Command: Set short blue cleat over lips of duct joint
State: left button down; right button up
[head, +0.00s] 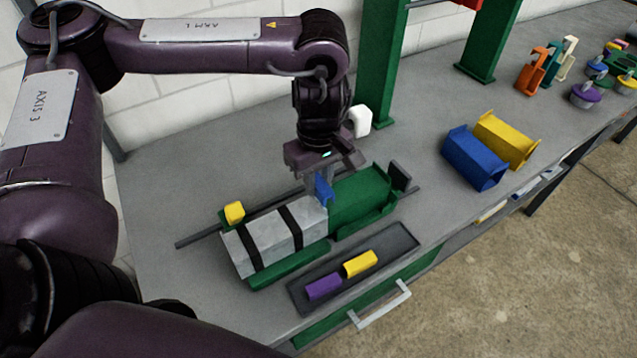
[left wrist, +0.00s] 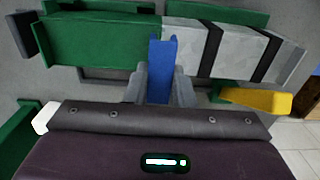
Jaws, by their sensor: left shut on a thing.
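My left gripper (head: 320,176) points down over the duct joint, shut on the short blue cleat (head: 324,190). The left wrist view shows the cleat (left wrist: 163,62) upright between the two grey fingers (left wrist: 160,88), in line with the seam. The grey metal duct (head: 275,240), with two black straps, lies on one side of the seam, and a green channel-like piece (head: 361,197) on the other. The cleat and fingers hide part of the joint. I cannot tell whether the cleat touches the lips. My right gripper is not in view.
A dark tray (head: 401,241) in front holds a purple cleat (head: 323,286) and a yellow cleat (head: 360,263). A yellow block (head: 234,212) sits behind the duct. Blue (head: 474,160) and yellow (head: 507,140) channels lie at right. A green post (head: 376,60) stands behind.

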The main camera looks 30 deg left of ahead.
aim_at(319, 182)
pick_arm(q)
jog(key=shift+f, duration=0.6)
jog(key=shift+f+b, duration=0.35)
jog(key=shift+f, duration=0.25)
jog(key=c, duration=1.2)
grip_release()
jog(key=shift+c, duration=0.2)
jog(key=shift+r, duration=0.1)
jog(key=shift+r, duration=0.25)
notch_tip(319, 182, up, 13)
jog(key=p, duration=0.2)
jog(key=shift+f, duration=0.2)
